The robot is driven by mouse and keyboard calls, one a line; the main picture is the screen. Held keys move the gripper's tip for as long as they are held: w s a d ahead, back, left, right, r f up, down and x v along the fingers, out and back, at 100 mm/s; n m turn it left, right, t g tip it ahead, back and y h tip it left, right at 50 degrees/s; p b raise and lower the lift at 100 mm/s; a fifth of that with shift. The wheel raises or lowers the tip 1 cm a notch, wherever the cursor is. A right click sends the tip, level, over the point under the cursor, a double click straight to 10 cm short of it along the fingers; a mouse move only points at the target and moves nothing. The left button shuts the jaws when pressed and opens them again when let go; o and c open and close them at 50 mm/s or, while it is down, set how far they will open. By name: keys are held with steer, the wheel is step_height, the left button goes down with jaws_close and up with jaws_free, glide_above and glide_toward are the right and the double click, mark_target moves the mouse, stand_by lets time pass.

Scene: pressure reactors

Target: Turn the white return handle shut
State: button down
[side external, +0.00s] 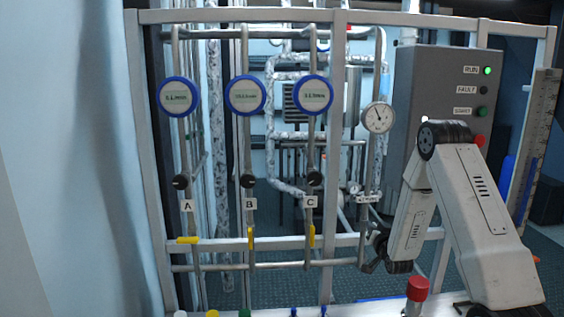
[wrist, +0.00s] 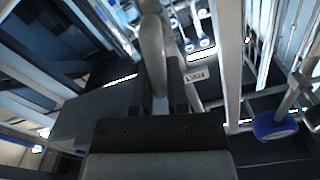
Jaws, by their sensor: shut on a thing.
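My gripper (side external: 379,242) is at the lower part of the right-hand pipe, below the dial gauge and a small white label (side external: 368,197). In the wrist view, its dark fingers (wrist: 162,100) are closed around a pale, rounded upright piece (wrist: 153,55), which I take to be the white return handle. In the side view, the gripper and wrist hide the handle, so its angle cannot be told there. In the wrist view, the label (wrist: 203,75) is just right of the held piece; its text is hard to read.
Lines A, B and C carry yellow handles: A (side external: 187,240) lies level, B (side external: 250,239) and C (side external: 311,237) stand upright. A grey control box (side external: 440,100) with a lit green RUN lamp is behind my arm. A red-capped post (side external: 417,289) stands beside my base.

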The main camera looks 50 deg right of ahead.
steer(key=m, duration=0.3)
steer(key=shift+s+d+f+m, duration=0.1)
steer(key=shift+s+d+m, duration=0.1)
steer(key=shift+m, duration=0.1)
steer(key=shift+s+d+f+m, duration=0.1)
steer(key=shift+f+m, duration=0.15)
steer(key=shift+m, duration=1.55)
steer(key=shift+s+d+f+m, duration=0.1)
steer(key=shift+f+m, duration=0.2)
steer(key=shift+m, duration=1.5)
steer(key=shift+s+d+f+m, duration=0.1)
steer(key=shift+f+m, duration=0.15)
steer(key=shift+m, duration=1.55)
steer(key=c, duration=0.6)
jaws_free()
steer(key=shift+s+a, duration=0.1)
steer(key=shift+a, duration=0.05)
steer(key=shift+v, duration=3.75)
